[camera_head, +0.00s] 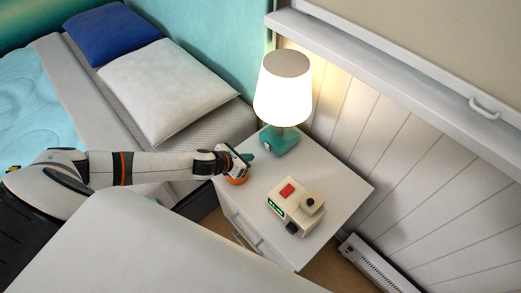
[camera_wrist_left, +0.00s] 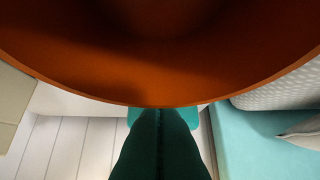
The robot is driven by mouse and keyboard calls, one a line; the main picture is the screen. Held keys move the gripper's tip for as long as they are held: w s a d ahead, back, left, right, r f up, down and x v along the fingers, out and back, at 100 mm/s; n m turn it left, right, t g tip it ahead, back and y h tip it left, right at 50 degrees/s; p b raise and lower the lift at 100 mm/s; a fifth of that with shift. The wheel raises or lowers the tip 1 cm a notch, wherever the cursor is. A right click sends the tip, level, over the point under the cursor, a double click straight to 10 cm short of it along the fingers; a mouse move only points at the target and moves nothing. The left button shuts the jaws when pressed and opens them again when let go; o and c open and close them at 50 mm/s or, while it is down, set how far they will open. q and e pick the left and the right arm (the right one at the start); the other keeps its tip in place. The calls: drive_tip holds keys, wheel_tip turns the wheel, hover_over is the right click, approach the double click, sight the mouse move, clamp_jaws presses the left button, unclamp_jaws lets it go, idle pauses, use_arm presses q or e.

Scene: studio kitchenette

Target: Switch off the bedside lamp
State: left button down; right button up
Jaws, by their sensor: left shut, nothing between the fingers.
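The bedside lamp (camera_head: 283,90) stands at the back of the white nightstand (camera_head: 335,190). Its pale shade glows, so it is lit. Its teal base (camera_head: 283,142) has a small light-coloured part low on the front left, too small to make out. My left gripper (camera_head: 250,157) is just left of the base, with teal fingers pointing at it. The fingers (camera_wrist_left: 160,112) are shut and empty. In the left wrist view, teal that looks like the lamp base (camera_wrist_left: 194,116) shows just beyond them. Whether they touch it I cannot tell. My right gripper is out of view.
A cream device (camera_head: 296,206) with a red top button stands at the nightstand's front. An orange rounded surface (camera_head: 237,181) shows under my left gripper; it fills the upper left wrist view. The bed with pillows (camera_head: 165,85) is left, a panelled wall (camera_head: 400,150) right.

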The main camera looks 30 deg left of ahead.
sight(267, 147)
use_arm(q)
drive_tip(key=w, duration=0.1)
drive_tip(key=w+d, duration=0.1)
drive_tip(key=w+f, duration=0.1)
drive_tip(key=w, duration=0.1)
drive_tip(key=shift+d, duration=0.25)
drive_tip(key=shift+w+d, duration=0.25)
drive_tip(key=shift+w, duration=0.55)
drive_tip(key=shift+w+r+p, duration=0.25)
drive_tip(key=shift+p, duration=0.2)
drive_tip(key=shift+d+f, duration=0.1)
drive_tip(key=shift+f, duration=0.1)
drive_tip(key=shift+r, duration=0.15)
